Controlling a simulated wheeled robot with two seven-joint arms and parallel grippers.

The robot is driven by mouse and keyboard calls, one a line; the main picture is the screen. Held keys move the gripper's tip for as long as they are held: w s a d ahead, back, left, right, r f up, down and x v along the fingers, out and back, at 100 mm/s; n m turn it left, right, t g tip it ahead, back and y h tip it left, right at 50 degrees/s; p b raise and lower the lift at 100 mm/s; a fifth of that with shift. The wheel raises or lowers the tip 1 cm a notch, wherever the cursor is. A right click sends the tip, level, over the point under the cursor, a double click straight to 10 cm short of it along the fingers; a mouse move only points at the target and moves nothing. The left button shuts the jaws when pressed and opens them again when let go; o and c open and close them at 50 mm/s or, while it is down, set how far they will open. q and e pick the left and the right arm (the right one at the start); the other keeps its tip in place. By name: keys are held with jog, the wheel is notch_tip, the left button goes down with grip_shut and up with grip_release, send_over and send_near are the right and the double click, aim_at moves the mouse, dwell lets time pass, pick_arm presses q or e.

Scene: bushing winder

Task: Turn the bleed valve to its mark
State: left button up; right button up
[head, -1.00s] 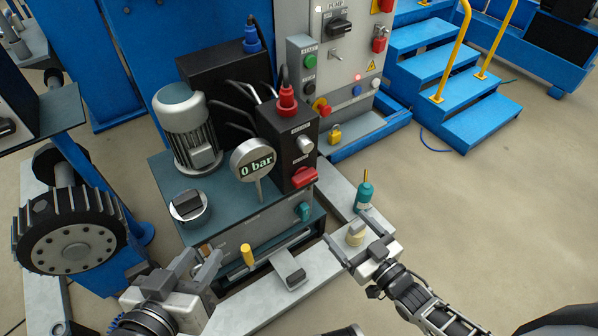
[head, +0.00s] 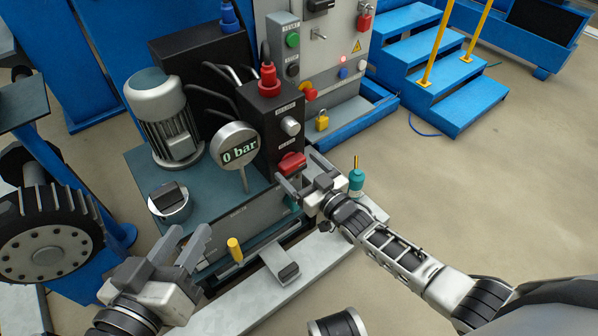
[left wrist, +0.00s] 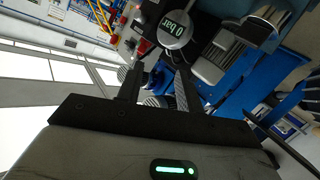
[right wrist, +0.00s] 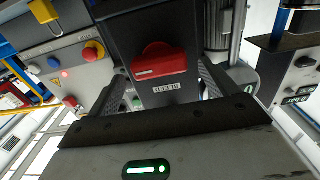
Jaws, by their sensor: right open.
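The bleed valve is a red knob (head: 291,163) on the front of a black block (head: 271,125); its label sits beside it in the right wrist view. In that view the red knob (right wrist: 158,65) lies beyond and between my fingertips, apart from them as far as I can tell. My right gripper (head: 302,174) is open and empty just in front of the knob. A mark for the knob is too small to make out. The round gauge (head: 238,150) reads 0 bar. My left gripper (head: 189,234) is open and empty, low in front of the teal unit.
A silver knob (head: 290,126) sits above the red one, and a red plug (head: 268,78) tops the block. A teal bottle (head: 356,182) stands right of my right gripper. A yellow handle (head: 235,249) stands near my left gripper.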

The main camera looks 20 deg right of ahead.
jog(key=shift+w+a, duration=0.15)
jog(key=shift+w, duration=0.3)
pick_arm(q)
jog(key=shift+r, duration=0.45)
pick_arm(e)
jog(key=c, duration=1)
pick_arm(q)
jog(key=shift+w+d+f, duration=0.1)
